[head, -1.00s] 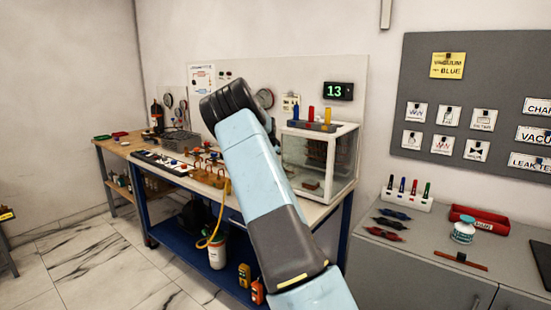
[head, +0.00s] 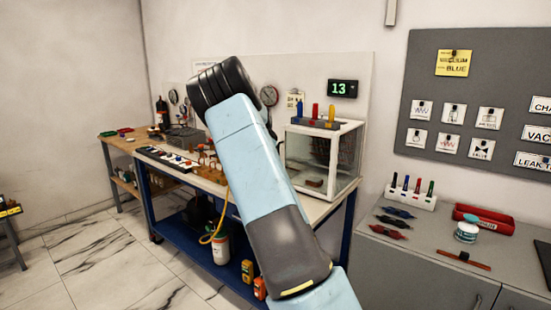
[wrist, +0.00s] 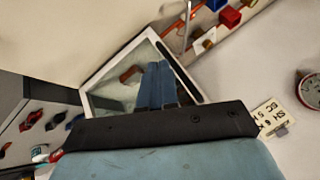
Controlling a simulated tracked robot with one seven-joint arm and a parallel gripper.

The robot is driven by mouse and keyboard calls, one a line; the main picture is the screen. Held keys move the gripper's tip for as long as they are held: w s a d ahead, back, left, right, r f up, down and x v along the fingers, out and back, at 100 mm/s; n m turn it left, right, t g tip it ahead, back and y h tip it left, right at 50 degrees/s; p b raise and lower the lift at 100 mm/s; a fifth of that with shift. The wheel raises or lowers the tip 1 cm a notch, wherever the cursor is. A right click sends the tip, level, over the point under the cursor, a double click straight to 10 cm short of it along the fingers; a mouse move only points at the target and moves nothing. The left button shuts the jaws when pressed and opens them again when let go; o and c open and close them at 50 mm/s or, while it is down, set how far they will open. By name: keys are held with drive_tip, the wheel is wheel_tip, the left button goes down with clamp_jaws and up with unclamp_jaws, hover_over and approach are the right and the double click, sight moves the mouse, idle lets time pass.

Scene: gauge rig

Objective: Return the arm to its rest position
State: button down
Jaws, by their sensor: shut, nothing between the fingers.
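My arm (head: 250,160) rises from the lower right of the head view, pale blue with dark joints. Its bent dark joint (head: 220,84) is the highest part, in front of the blue workbench's back panel. My gripper is hidden behind the arm there. In the wrist view my gripper (wrist: 159,66) shows as two blue fingers side by side, shut and empty. Behind them in that view is the glass-walled case (wrist: 118,80).
The workbench (head: 320,208) carries the white-framed glass case (head: 345,165), coloured bottles (head: 315,111) and fittings. A grey cabinet (head: 420,265) with pens and tools stands at right, below a grey board (head: 400,130). Open marble floor (head: 85,265) lies at left.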

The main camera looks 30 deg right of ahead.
drive_tip(key=v, duration=0.5)
drive_tip(key=shift+w+a+r, duration=0.25)
drive_tip(key=shift+a+r, duration=0.1)
drive_tip(key=s+a+r+n+y, duration=0.25)
drive_tip(key=s+a, duration=0.25)
drive_tip(key=s, duration=0.5)
drive_tip(key=s+a+r+n+y, duration=0.1)
drive_tip(key=s+a+r+n, duration=0.4)
drive_tip(key=s, duration=0.6)
drive_tip(key=s+a+r+n+y, duration=0.2)
drive_tip(key=s+a, duration=0.4)
drive_tip(key=s, duration=0.4)
drive_tip(key=s+a+f+n, duration=0.1)
drive_tip(key=s+a+n, duration=0.3)
drive_tip(key=s, duration=0.7)
drive_tip(key=s+a+f+n, duration=0.2)
drive_tip(key=s+a+n, duration=0.2)
drive_tip(key=s, duration=0.7)
drive_tip(key=shift+s+a+f, duration=0.2)
drive_tip(key=shift+s+a, duration=0.05)
drive_tip(key=shift+a, duration=0.25)
drive_tip(key=shift+s+h, duration=0.1)
drive_tip(key=shift+h, duration=0.15)
